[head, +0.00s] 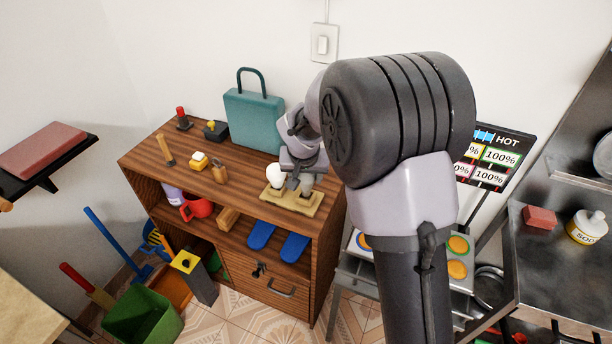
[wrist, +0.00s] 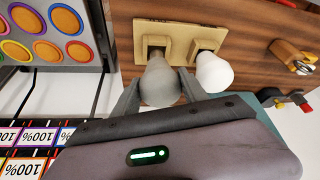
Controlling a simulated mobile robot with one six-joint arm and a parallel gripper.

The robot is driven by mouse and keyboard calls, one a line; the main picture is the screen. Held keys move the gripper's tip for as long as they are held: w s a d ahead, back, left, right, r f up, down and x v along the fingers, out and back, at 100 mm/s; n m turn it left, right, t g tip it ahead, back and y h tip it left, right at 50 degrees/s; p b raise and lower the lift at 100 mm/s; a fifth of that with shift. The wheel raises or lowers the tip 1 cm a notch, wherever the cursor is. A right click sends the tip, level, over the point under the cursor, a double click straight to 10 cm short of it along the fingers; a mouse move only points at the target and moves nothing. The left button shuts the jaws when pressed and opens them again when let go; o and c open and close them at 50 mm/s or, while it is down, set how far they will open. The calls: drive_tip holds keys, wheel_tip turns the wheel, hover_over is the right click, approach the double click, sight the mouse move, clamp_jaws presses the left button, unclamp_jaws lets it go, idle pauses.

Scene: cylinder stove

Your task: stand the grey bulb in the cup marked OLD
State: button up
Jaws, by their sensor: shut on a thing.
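The grey bulb (wrist: 160,84) is between the two fingers of my gripper (wrist: 159,78), which is shut on it. Its narrow end points at one square cup (wrist: 155,42) of the tan holder (wrist: 181,27). I cannot tell whether that end is inside the cup or just above it. The white bulb (wrist: 214,72) is beside it at the other cup (wrist: 206,44). In the head view the holder (head: 290,202) lies on the cabinet top, with the white bulb (head: 275,174) left of the grey bulb (head: 307,183). No OLD marking is readable.
The wooden cabinet (head: 240,190) carries a teal bag (head: 254,122) behind the holder and several small tools to its left. A stove with coloured discs (head: 458,258) and a HOT sign (head: 494,150) stand at the right. My arm blocks part of the head view.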

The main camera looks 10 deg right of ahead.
drive_tip(key=shift+f+b, duration=0.6)
drive_tip(key=shift+f, duration=0.55)
drive_tip(key=o, duration=1.5)
drive_tip(key=shift+c, duration=0.2)
drive_tip(key=p+v, duration=0.6)
drive_tip(key=v, duration=1.1)
drive_tip(key=shift+p, duration=0.35)
drive_tip(key=shift+s+r, duration=0.15)
drive_tip(key=s+a+r+y, duration=0.1)
drive_tip(key=s+r, duration=0.3)
drive_tip(key=s, duration=0.9)
drive_tip(key=s+r+m+t+y, duration=0.1)
drive_tip(key=s+r+y, duration=0.1)
drive_tip(key=s, duration=1.1)
drive_tip(key=shift+s+a+r, duration=0.2)
drive_tip(key=shift+a+r, duration=0.2)
drive_tip(key=shift+r, duration=0.5)
